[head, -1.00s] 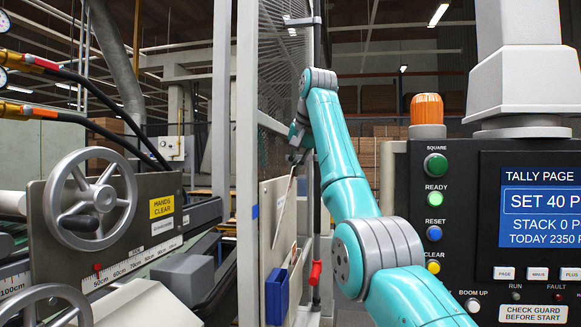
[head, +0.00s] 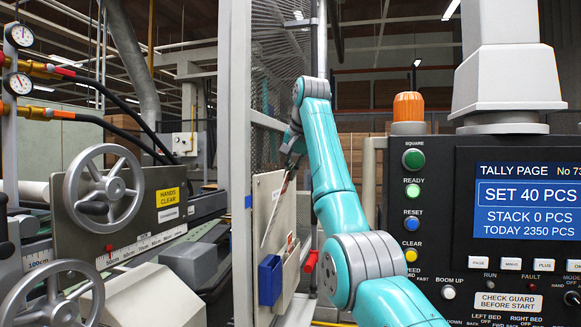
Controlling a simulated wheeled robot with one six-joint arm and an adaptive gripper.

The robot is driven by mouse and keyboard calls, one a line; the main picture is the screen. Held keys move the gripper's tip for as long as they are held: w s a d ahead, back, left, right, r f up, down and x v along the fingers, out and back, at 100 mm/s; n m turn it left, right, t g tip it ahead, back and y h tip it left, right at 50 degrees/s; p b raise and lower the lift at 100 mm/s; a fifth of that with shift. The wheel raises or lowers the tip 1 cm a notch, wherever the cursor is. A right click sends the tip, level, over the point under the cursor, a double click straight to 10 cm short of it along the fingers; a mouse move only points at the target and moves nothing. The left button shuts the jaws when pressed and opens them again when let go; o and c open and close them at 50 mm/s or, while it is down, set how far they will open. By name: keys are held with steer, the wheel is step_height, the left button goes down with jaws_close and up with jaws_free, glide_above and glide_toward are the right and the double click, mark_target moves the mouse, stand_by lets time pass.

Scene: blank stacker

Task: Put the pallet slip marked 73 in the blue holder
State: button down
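My gripper (head: 291,160) is at the pale board, far from the camera and partly hidden by my own arm. A thin pale slip (head: 275,215), seen nearly edge-on, hangs slanting down from the fingertips, which look shut on its top end. Its number cannot be read from here. The blue holder (head: 269,281) is on the lower left of the board, below the slip and apart from it. Whether anything is in the blue holder cannot be seen.
The pale board (head: 258,200) stands beside a mesh guard (head: 280,60). A pale holder (head: 289,283) with papers is right of the blue one, and a red handle (head: 310,262) sticks out nearby.

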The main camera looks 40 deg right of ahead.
steer(key=shift+f, duration=1.45)
steer(key=shift+s+d+f, duration=0.15)
steer(key=shift+s+d, duration=0.25)
steer(key=shift+s, duration=0.2)
steer(key=shift+s+d+f, duration=0.15)
steer(key=shift+s+d, duration=0.2)
steer(key=shift+s, duration=0.2)
